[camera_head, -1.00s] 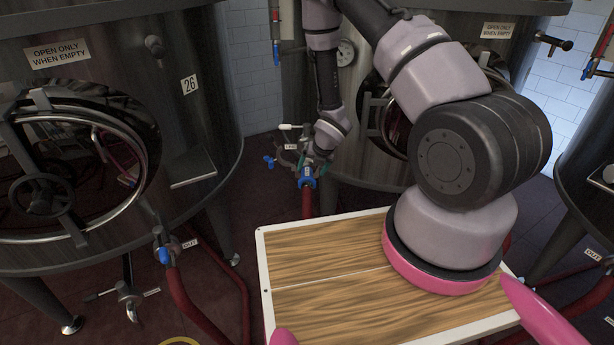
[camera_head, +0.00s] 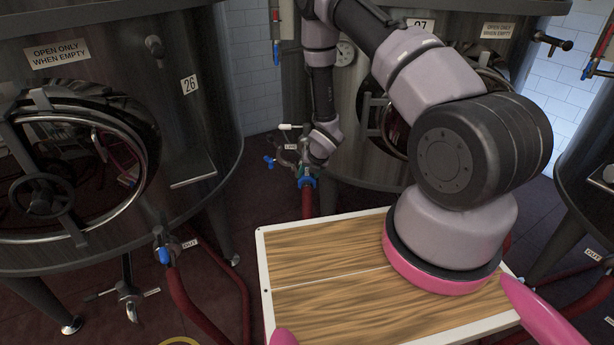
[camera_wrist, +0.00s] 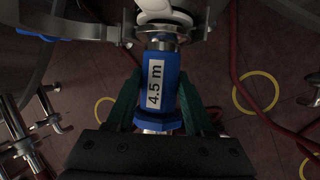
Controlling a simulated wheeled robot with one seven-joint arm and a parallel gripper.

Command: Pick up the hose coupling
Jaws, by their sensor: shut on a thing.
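The hose coupling (camera_wrist: 164,95) is a blue collar with a white "4.5 m" label, seen large in the middle of the wrist view. In the head view the blue coupling (camera_head: 306,182) sits at the top of a red hose, by the valve on the tank behind. My gripper (camera_wrist: 164,108) has its green fingers on both sides of the blue collar and is shut on it. Metal fittings touch or lie close to the collar's far end in the wrist view; whether they are joined cannot be told.
A tank marked 26 (camera_head: 189,84) stands at the left, with a blue-ended outlet (camera_head: 163,254) and red hose. A wood-topped board (camera_head: 330,262) is in front. Yellow rings (camera_wrist: 256,91) lie on the dark red floor. Another tank stands at the right.

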